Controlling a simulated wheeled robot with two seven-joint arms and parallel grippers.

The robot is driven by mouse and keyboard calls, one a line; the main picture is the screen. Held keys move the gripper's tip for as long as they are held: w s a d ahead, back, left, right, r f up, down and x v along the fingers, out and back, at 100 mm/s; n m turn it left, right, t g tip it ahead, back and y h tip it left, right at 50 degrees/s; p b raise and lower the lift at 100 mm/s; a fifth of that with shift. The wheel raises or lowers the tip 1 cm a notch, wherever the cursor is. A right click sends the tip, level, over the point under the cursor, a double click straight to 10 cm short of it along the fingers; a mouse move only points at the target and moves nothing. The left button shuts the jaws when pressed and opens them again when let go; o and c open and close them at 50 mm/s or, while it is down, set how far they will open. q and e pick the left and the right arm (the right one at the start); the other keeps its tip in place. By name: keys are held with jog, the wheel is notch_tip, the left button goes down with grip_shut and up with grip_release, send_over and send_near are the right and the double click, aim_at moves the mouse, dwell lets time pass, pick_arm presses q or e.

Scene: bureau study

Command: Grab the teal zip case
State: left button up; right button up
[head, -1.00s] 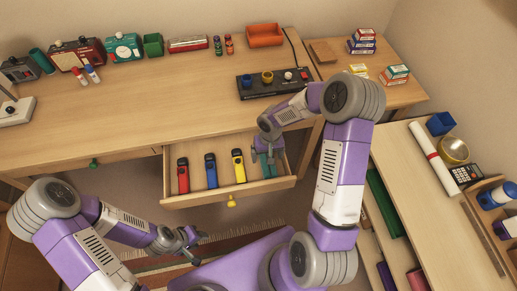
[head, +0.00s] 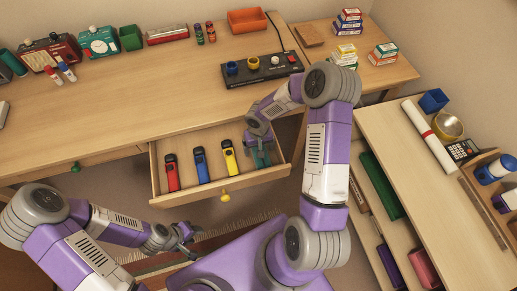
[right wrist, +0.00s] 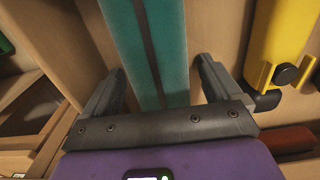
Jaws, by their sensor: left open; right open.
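The teal zip case (head: 264,158) lies in the open drawer (head: 195,191), at its right end, partly hidden by my right gripper (head: 258,152). In the right wrist view the case (right wrist: 147,50) is a long teal strip with a dark line along its middle. It runs between the two open fingers of my right gripper (right wrist: 160,88), with a gap on each side. My left gripper (head: 189,240) is open and empty, low in the head view, in front of the drawer.
In the drawer, red (head: 172,173), blue (head: 201,165) and yellow (head: 229,161) tools lie left of the case. The yellow tool (right wrist: 280,45) is near the right finger. A black control panel (head: 262,68) sits on the desk behind the drawer.

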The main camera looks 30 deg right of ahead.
jog(key=c, duration=1.1)
jog(key=shift+r, duration=0.1)
